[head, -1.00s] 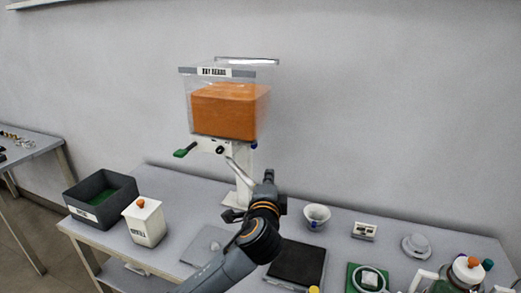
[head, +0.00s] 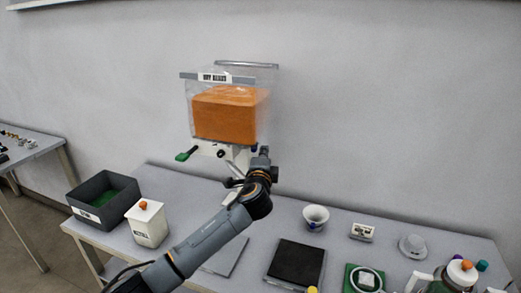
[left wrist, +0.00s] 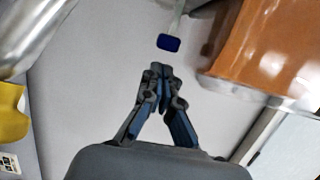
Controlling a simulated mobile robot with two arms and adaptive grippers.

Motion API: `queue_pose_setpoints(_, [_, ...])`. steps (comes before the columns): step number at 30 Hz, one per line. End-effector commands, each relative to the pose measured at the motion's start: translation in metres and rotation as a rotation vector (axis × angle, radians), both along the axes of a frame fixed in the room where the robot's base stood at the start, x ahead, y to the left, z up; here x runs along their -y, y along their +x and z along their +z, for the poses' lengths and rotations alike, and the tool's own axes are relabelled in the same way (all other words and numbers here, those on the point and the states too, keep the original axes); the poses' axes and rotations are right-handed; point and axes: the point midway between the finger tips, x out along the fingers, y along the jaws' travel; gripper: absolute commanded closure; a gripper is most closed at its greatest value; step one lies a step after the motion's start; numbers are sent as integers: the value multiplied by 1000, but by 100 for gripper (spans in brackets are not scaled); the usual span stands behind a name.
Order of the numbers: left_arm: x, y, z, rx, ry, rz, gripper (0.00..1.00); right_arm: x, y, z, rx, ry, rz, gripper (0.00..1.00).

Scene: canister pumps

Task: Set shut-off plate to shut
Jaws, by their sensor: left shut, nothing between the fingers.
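The dispenser hopper (head: 224,115), clear and filled with orange beads, stands at the back of the table. A small dark blue tab (head: 254,148) shows under its right side. The tab also shows in the left wrist view (left wrist: 169,43), at the end of a pale thin bar, apart from and just beyond my fingertips. I cannot tell how far the plate is pushed in. My left gripper (head: 265,152) is just right of the tab; in the left wrist view its fingers (left wrist: 158,72) are shut and empty. My right gripper is not in view.
A green-ended lever (head: 187,154) sticks out left under the hopper. A dark bin (head: 104,199) and a white canister (head: 148,224) stand at left. A cup (head: 316,217), a black pad (head: 295,263) and small items lie at right.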

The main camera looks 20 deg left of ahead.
Motion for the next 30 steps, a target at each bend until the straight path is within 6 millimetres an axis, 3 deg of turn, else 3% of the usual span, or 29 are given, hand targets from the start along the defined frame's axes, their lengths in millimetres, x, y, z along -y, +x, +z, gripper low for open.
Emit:
queue_pose_setpoints(4, [-10,0,0,-2,1,1,100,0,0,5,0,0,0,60])
queue_pose_setpoints(16, [-13,0,-1,-2,-1,1,100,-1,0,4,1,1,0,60])
queue_pose_setpoints(24, [-49,1,0,-1,0,3,100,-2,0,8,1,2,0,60])
queue_pose_setpoints(30, [-52,1,-1,-1,0,4,100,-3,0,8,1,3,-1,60])
